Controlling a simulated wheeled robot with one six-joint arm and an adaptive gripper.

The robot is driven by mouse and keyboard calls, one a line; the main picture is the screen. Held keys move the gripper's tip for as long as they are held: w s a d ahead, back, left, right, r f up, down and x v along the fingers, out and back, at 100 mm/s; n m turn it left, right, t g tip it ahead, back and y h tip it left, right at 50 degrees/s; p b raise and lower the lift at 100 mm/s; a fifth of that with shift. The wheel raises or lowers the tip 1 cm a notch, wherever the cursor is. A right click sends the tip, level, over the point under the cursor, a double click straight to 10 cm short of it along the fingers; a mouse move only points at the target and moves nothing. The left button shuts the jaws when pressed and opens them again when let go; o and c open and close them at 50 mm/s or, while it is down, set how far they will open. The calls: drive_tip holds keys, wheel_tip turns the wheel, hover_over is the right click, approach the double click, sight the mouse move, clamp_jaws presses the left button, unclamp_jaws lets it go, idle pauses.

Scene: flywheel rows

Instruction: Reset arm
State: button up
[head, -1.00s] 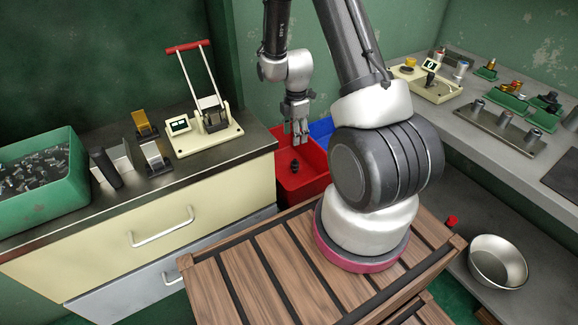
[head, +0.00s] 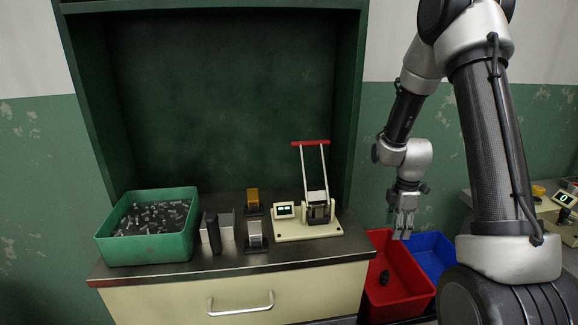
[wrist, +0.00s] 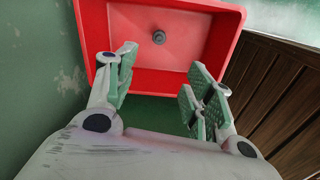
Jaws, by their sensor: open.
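My gripper (head: 404,222) hangs at the end of my arm, pointing down above the red bin (head: 408,308). In the wrist view my gripper (wrist: 165,92) is open, with its green-padded fingers wide apart and nothing between them. The red bin (wrist: 190,84) lies beyond the fingertips. A small dark part (head: 384,277) rests inside the red bin, apart from my fingers. The same part shows as a grey round piece (wrist: 159,37) in the wrist view.
A blue bin (head: 433,252) stands beside the red one. On the left counter are a green bin of metal pieces (head: 150,195), a cream press with a red handle (head: 310,225) and small stands (head: 254,236). Another counter with a cream device (head: 563,200) is at right.

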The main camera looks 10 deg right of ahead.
drive_tip(key=s+a+r+m+t, duration=0.2)
drive_tip(key=s+r+m, duration=0.6)
drive_tip(key=s+r, duration=0.3)
drive_tip(key=s+a+r+m+t, duration=0.2)
drive_tip(key=s+r+m, duration=0.6)
drive_tip(key=r, duration=1)
drive_tip(key=s+a, duration=0.1)
drive_tip(key=s, duration=0.3)
drive_tip(key=shift+s, duration=0.3)
drive_tip(key=shift+a, duration=0.1)
drive_tip(key=shift+c, duration=0.2)
